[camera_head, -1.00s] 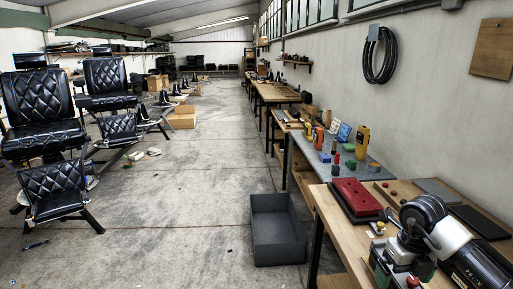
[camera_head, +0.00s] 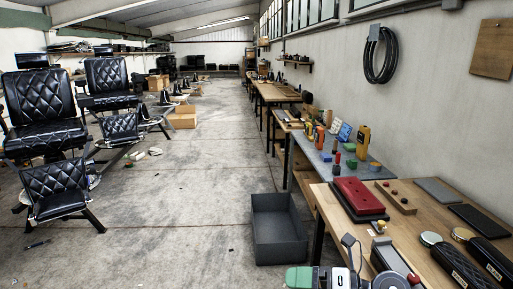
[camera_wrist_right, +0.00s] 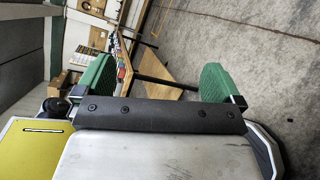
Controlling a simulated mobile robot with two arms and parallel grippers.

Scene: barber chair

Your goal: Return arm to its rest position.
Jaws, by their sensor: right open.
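My right gripper (camera_wrist_right: 157,80) shows in the right wrist view with its two green fingers wide apart and nothing between them. Concrete floor and the workbenches lie beyond the fingers. In the head view part of my right arm's end, with a green piece and a white body, shows at the bottom edge, low beside the near wooden workbench (camera_head: 405,218). The rest of that arm is outside the picture. My left gripper is not in these views.
On the near bench lie a red case (camera_head: 358,195), a wooden block with knobs (camera_head: 397,197), a dark flat pad (camera_head: 478,220) and black rolls (camera_head: 485,262). A grey open bin (camera_head: 278,249) stands on the floor. Black padded chairs (camera_head: 45,110) stand left.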

